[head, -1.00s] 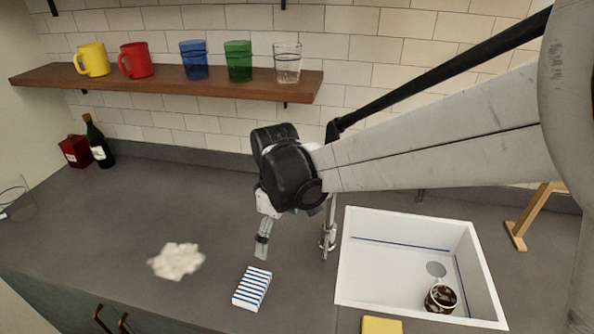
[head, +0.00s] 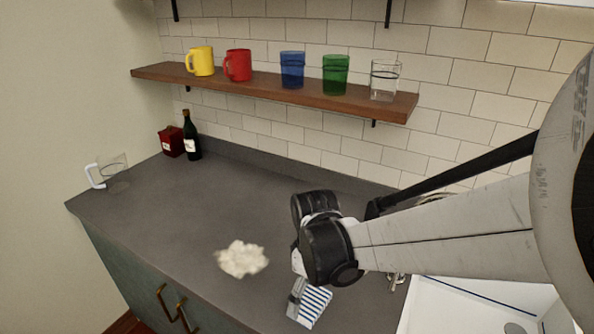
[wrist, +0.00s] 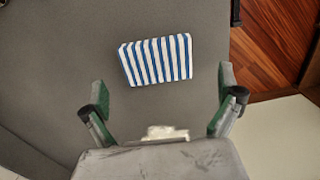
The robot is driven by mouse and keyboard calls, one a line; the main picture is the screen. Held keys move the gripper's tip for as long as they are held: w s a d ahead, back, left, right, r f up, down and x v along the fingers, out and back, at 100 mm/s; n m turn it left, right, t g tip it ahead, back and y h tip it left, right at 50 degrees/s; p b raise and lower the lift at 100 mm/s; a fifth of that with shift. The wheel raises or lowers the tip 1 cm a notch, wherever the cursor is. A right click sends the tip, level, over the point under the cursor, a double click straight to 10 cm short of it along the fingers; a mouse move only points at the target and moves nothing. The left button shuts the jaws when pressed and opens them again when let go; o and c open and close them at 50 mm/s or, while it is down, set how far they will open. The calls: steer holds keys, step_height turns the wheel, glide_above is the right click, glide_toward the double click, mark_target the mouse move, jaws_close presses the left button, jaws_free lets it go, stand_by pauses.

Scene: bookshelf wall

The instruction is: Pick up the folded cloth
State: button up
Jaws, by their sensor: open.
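The folded cloth (head: 313,303) is white with blue stripes and lies flat on the grey counter, partly hidden by my gripper in the head view. It shows whole in the wrist view (wrist: 156,60), beyond my fingers and centred a little left of the middle between them. My gripper (head: 296,292) is above the counter at the cloth's left side in the head view. In the wrist view my gripper (wrist: 164,105) has its two fingers spread wide with nothing between them, apart from the cloth.
A whitish fluffy heap (head: 242,259) lies on the counter left of the cloth. A white sink (head: 450,305) is to the right. A dark bottle (head: 191,136), a red box (head: 172,141) and a clear pitcher (head: 113,172) stand at the back left. A wooden shelf (head: 270,97) holds several cups.

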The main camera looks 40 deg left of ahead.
mark_target(311, 300)
steer(key=f, duration=0.2)
steer(key=f+b, duration=0.2)
steer(key=f, duration=0.1)
steer(key=shift+w+f, duration=0.25)
steer(key=shift+f, duration=0.05)
steer(key=c, duration=1)
